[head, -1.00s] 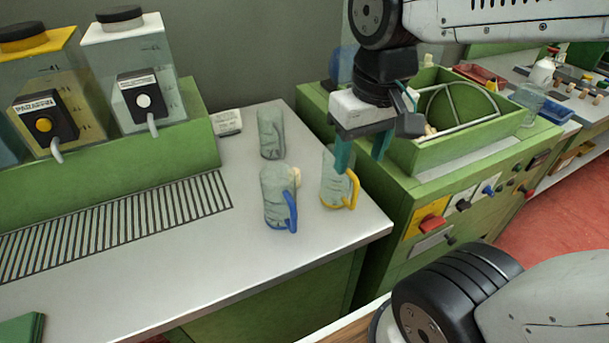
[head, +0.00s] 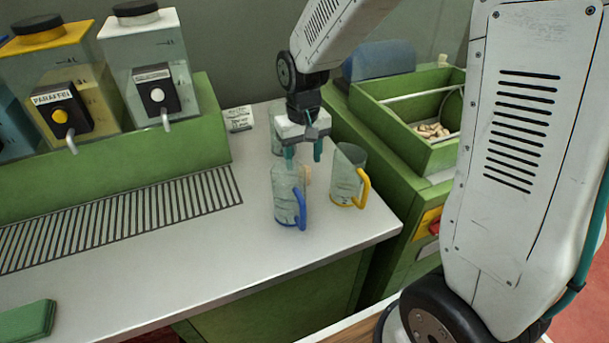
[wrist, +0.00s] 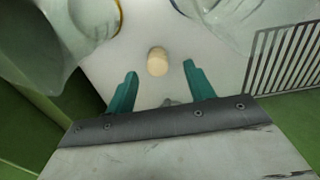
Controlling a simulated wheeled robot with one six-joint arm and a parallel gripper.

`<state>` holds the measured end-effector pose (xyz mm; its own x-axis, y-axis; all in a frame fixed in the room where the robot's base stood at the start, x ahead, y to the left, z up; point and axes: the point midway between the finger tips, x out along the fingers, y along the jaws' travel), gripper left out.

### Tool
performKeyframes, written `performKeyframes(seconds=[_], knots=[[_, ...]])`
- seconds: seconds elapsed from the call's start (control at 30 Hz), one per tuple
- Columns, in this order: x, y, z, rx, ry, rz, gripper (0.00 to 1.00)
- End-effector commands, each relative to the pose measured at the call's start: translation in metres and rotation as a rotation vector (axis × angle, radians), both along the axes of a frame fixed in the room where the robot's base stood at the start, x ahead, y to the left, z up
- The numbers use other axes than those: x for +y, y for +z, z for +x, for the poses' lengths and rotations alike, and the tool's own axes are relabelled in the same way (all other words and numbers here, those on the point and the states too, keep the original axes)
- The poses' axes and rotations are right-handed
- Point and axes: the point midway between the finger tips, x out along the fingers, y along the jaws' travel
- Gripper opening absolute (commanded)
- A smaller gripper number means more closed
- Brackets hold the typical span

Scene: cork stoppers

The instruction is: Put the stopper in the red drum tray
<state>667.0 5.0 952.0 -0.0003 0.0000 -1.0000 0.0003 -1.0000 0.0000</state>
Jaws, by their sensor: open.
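The stopper (wrist: 158,62), a small pale cork, stands on the white bench top in the wrist view, just beyond and between my fingertips. In the head view the stopper (head: 307,174) shows partly between the glass jugs. My gripper (head: 303,153) points down above it, open and empty. Its teal fingers (wrist: 160,82) are spread apart in the wrist view, with the stopper not between them. The red drum tray cannot be seen in either view now.
A blue-handled jug (head: 288,195) and a yellow-handled jug (head: 347,172) stand close on either side of the stopper. Another glass vessel (head: 277,130) stands behind, partly hidden by my gripper. Liquid dispensers and a slatted drain (head: 130,215) lie left. A green box holds several corks (head: 433,130).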

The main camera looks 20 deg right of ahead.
Motion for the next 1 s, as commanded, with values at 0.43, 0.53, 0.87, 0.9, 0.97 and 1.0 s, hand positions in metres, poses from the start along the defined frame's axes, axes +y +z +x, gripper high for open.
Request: performKeyframes(seconds=[0.43, 0.53, 0.87, 0.9, 0.97, 1.0], knots=[[-0.005, -0.055, 0.003, 0.002, 0.000, 0.000, 0.53], [-0.005, -0.057, 0.003, -0.001, 0.000, 0.000, 0.53], [-0.005, -0.056, 0.003, -0.001, 0.000, 0.000, 0.06], [-0.005, -0.056, 0.003, -0.001, 0.000, 0.000, 0.06], [-0.005, -0.056, 0.003, -0.001, 0.000, 0.000, 0.03], [-0.005, -0.056, 0.003, -0.001, 0.000, 0.000, 0.02]])
